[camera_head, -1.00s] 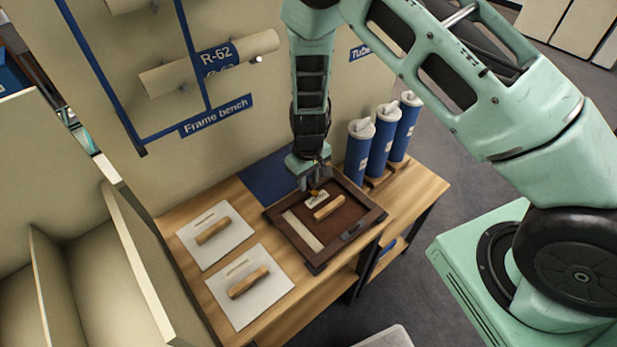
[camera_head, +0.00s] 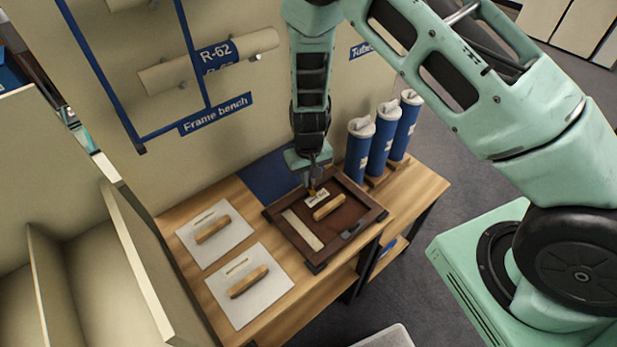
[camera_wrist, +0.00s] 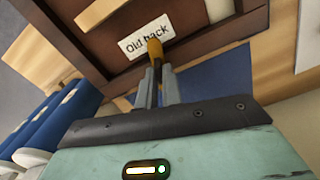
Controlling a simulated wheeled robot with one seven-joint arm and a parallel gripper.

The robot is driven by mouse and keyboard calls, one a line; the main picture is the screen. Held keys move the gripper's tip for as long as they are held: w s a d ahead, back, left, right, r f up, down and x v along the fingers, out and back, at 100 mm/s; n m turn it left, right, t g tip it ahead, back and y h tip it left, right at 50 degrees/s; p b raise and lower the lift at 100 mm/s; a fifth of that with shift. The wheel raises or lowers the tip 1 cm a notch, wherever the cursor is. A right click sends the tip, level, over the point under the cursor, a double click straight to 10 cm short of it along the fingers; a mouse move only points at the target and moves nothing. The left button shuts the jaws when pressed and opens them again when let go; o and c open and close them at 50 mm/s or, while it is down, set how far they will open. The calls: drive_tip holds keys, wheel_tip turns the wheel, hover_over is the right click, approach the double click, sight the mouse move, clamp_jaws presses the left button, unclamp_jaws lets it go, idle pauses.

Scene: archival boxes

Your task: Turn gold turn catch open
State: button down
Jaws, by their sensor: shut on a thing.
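The gold turn catch (camera_wrist: 155,50) shows in the wrist view between my fingertips, beside the white "Old back" label (camera_wrist: 143,38). My gripper (camera_wrist: 157,78) is shut on the catch. In the head view my gripper (camera_head: 312,188) reaches down to the back inner edge of the dark brown frame (camera_head: 292,240). The frame lies face down on the wooden bench, with a brown back panel that carries a wooden handle (camera_head: 329,208) and a pale strip (camera_head: 301,230). My fingers hide part of the catch, so its exact angle is hard to tell.
Two white boards (camera_head: 190,236) with wooden handles lie left of the frame. Blue tubes with white caps (camera_head: 360,150) stand close to the right of my gripper. A wall rack with rolls (camera_head: 205,65) is behind, and beige shelving (camera_head: 75,290) is at the left.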

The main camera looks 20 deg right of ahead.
drive_tip(key=m, duration=0.3)
drive_tip(key=shift+m, duration=0.4)
drive_tip(key=m, duration=0.3)
drive_tip(key=shift+m, duration=0.3)
drive_tip(key=m, duration=0.3)
drive_tip(key=shift+m, duration=0.3)
drive_tip(key=shift+m+p, duration=0.5)
drive_tip(key=shift+m, duration=1.4)
drive_tip(key=shift+w, duration=0.1)
drive_tip(key=c, duration=1.6)
unclamp_jaws()
drive_tip(key=shift+o, duration=0.2)
drive_tip(key=shift+r, duration=0.1)
wheel_tip(320, 180, up, 17)
drive_tip(key=b, duration=0.1)
drive_tip(key=shift+r+b, duration=0.15)
drive_tip(key=shift+b, duration=0.25)
